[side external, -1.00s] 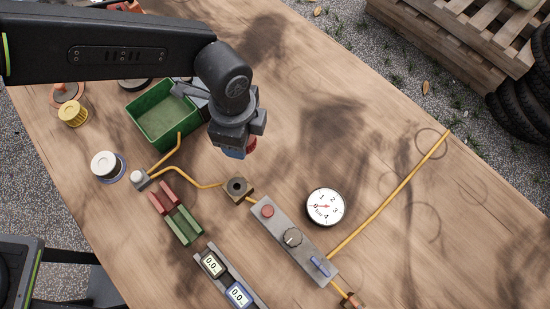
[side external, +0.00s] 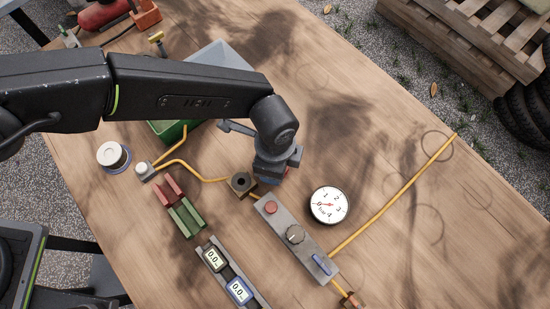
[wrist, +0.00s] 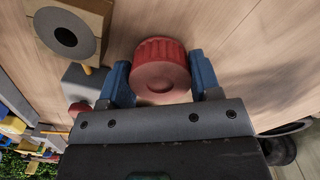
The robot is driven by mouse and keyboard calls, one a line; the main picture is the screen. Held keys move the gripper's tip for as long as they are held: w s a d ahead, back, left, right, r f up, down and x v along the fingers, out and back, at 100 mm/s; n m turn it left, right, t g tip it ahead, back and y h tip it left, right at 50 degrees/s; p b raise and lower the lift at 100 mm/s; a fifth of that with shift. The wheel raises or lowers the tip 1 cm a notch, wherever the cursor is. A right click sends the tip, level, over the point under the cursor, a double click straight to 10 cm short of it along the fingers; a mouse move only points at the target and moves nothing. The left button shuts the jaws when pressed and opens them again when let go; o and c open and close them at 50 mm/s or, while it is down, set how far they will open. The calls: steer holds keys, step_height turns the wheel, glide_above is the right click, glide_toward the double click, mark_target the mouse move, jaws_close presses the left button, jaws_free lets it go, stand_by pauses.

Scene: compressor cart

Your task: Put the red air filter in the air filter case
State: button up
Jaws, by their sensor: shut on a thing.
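The red air filter (wrist: 160,66) is a ribbed round cap, held between the blue fingertips of my gripper (wrist: 160,84) in the wrist view. In the side view my gripper (side external: 268,181) is low over the table, just right of a tan block (side external: 241,184); the filter is mostly hidden there. The block has a dark grey ring with a round hole and looks like the air filter case. In the wrist view the block (wrist: 93,18) is at the upper left, apart from the filter. Its hole is empty.
A grey control panel (side external: 292,236) with knob and red button lies just below my gripper, and a round gauge (side external: 329,204) to its right. A yellow hose (side external: 395,190) crosses the table. A green bin (side external: 172,132) is behind my arm. The upper right of the table is clear.

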steer(key=shift+f, duration=0.1)
steer(key=o, duration=0.4)
steer(key=shift+f, duration=0.1)
steer(key=o, duration=0.5)
step_height(320, 180, up, 12)
steer(key=shift+r, duration=0.2)
